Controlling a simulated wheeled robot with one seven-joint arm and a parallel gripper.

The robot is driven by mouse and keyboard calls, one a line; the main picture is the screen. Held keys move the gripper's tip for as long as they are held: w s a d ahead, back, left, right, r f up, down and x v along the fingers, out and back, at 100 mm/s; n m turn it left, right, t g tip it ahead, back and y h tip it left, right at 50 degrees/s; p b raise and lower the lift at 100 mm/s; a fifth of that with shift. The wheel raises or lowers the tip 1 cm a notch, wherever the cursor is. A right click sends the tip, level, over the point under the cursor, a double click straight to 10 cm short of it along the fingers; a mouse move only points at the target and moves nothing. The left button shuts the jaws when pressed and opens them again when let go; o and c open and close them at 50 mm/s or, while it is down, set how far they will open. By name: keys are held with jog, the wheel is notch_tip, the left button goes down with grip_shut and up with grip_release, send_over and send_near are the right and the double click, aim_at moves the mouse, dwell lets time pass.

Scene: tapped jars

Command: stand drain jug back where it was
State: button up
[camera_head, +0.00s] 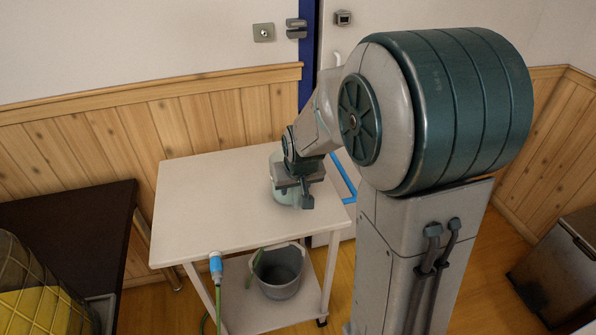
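A pale green, see-through jug or jar (276,168) stands on the white table (200,199), towards its right side. My gripper (296,193) is in front of it and hides much of it. The gripper points down, with its fingers close to or touching the vessel. I cannot tell whether they grip it or how far apart they are. I cannot tell for sure that this vessel is the drain jug.
A grey bucket (279,272) stands on the table's lower shelf (245,312). A green hose with a blue fitting (216,266) hangs at the table's front edge. A dark table (70,215) is at left, a dark bin (562,262) at right. The tabletop's left part is clear.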

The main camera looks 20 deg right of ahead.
jog(key=v, duration=1.2)
jog(key=shift+p, duration=0.3)
jog(key=shift+r, duration=0.15)
jog(key=s+g+p, duration=0.1)
jog(key=s+p, duration=0.1)
jog(key=s, duration=1.3)
jog(key=shift+g+p, duration=0.3)
jog(key=shift+g, duration=0.1)
